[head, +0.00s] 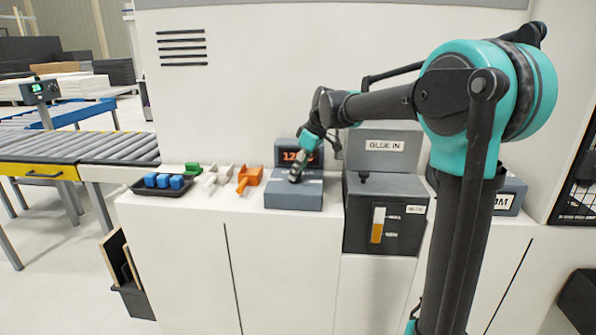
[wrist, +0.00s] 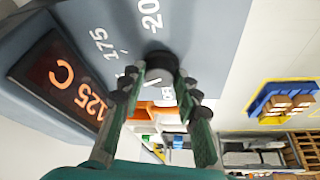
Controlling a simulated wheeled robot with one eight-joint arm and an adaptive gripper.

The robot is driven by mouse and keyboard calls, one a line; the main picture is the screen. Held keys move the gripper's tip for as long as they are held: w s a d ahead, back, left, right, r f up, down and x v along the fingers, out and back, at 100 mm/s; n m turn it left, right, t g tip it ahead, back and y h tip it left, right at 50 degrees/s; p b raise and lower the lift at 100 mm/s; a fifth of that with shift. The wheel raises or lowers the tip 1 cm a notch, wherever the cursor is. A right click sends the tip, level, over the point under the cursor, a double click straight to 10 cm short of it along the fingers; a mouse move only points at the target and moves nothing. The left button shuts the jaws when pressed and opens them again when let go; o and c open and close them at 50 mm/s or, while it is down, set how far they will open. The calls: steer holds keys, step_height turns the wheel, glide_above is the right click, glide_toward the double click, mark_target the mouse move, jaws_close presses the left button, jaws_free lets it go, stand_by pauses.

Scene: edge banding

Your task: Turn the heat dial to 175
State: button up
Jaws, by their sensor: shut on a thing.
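The heat dial (wrist: 161,60) is a dark round knob on a grey sloped panel (head: 280,191). Marks 175 and 200 are printed beside it in the wrist view; other marks are partly hidden by the fingers. My gripper (wrist: 160,80) is shut on the dial, one finger on each side. In the head view my gripper (head: 297,172) covers most of the dial. An orange-digit display (wrist: 62,82) reads 125 C in the wrist view; it also shows in the head view (head: 289,155), partly hidden by my gripper.
A GLUE IN box (head: 383,160) with a dark glue gauge unit (head: 362,232) stands right of the panel. Left of it are an orange holder (head: 247,180), a white holder (head: 212,181) and a black tray (head: 143,188) with blue blocks. A roller conveyor (head: 60,150) is further left.

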steer(key=m+t, duration=0.1)
steer(key=m, duration=0.2)
steer(key=m+h, duration=0.1)
steer(key=m, duration=0.2)
steer(key=shift+s+a+t, duration=0.2)
steer(key=shift+t, duration=0.2)
steer(key=shift+a+m+t+h, duration=0.15)
steer(key=shift+m+h, duration=0.3)
steer(key=shift+m, duration=0.7)
steer(key=shift+d+m+t+h, duration=0.1)
steer(key=shift+m+t+h, duration=0.25)
steer(key=shift+m, duration=0.8)
steer(key=o, duration=1.2)
steer(key=shift+c, duration=0.2)
steer(key=a+v, duration=0.1)
steer(key=v, duration=1.1)
steer(key=shift+d, duration=0.25)
